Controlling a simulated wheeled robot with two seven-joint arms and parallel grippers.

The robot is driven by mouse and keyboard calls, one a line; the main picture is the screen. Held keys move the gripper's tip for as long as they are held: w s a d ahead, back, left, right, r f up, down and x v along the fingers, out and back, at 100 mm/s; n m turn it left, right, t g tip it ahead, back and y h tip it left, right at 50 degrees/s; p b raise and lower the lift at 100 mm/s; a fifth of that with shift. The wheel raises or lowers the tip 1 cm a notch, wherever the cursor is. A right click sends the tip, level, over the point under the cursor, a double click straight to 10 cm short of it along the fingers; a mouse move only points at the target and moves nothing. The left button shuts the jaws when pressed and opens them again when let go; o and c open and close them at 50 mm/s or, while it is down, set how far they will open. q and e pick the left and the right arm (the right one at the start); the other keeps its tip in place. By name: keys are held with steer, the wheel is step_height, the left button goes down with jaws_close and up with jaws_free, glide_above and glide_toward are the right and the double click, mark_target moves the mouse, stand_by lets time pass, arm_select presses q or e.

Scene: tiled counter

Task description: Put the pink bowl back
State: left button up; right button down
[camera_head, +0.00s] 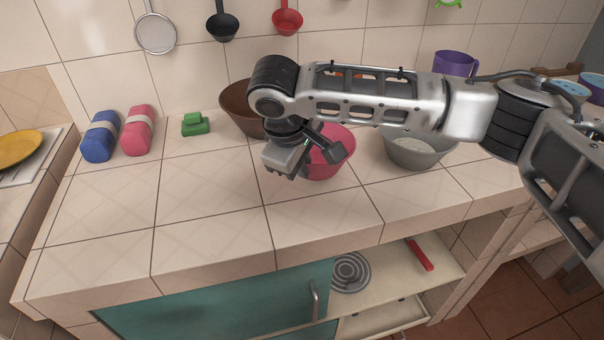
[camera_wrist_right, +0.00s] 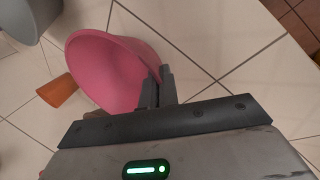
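The pink bowl (camera_head: 338,158) is at the middle of the tiled counter, partly hidden behind my right arm and gripper. My right gripper (camera_head: 300,165) is at the left side of the bowl in the head view. In the right wrist view the two fingers (camera_wrist_right: 158,90) are close together with the rim of the pink bowl (camera_wrist_right: 105,70) between them. I cannot tell whether the bowl touches the counter. My left gripper is not in view.
A brown bowl (camera_head: 238,105) stands behind on the left and a grey bowl (camera_head: 418,152) on the right. A purple mug (camera_head: 455,63) is at the back. An orange object (camera_wrist_right: 58,90) lies beside the pink bowl. The counter's front left (camera_head: 205,220) is clear.

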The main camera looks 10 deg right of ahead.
steer(key=shift+a+f, duration=0.1)
steer(key=shift+f, duration=1.15)
steer(key=c, duration=1.7)
jaws_free()
steer(key=shift+f, duration=0.15)
steer(key=v, duration=1.2)
